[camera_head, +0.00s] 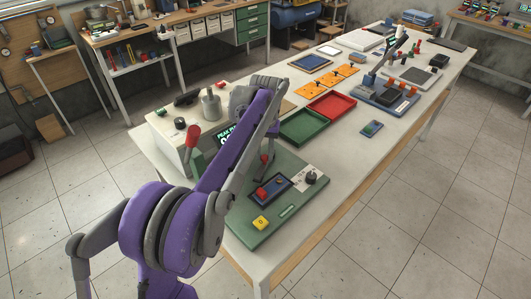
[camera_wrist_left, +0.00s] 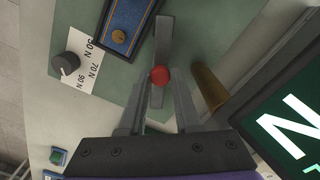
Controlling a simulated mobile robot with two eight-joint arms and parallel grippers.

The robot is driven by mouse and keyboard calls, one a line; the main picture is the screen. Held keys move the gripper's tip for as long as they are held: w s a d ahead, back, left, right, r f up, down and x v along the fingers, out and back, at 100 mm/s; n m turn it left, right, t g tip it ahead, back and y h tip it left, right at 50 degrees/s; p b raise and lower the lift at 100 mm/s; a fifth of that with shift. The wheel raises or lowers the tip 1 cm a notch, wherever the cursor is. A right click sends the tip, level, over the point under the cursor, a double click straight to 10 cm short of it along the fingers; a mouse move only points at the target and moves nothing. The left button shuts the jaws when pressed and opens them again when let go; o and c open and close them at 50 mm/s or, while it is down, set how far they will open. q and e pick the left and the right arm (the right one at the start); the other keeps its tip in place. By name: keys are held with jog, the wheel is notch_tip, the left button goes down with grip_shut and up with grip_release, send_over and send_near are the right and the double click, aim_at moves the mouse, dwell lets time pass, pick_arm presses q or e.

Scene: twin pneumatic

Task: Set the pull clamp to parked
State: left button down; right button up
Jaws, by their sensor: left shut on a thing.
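In the left wrist view, the two grey fingers of my left gripper (camera_wrist_left: 159,88) close in on a red-tipped grey lever (camera_wrist_left: 159,75). It appears to be the pull clamp's handle, and the gripper is shut on it. The lever stands over the green base plate (camera_wrist_left: 225,35). In the head view, my purple arm covers most of the gripper, and a red tip (camera_head: 265,158) shows beside the arm above the green plate (camera_head: 283,222). The clamp's exact position is hard to tell. My right gripper is not in view.
A lit display (camera_wrist_left: 290,125) is close on the right. Green (camera_head: 304,127) and red (camera_head: 332,105) trays lie behind. A red handle (camera_head: 191,138) stands left of my arm.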

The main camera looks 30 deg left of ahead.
aim_at(264, 156)
pick_arm(q)
jog(key=c, duration=0.6)
grip_release()
notch_tip(264, 156, up, 11)
jog(key=p, duration=0.1)
jog(key=shift+f, duration=0.1)
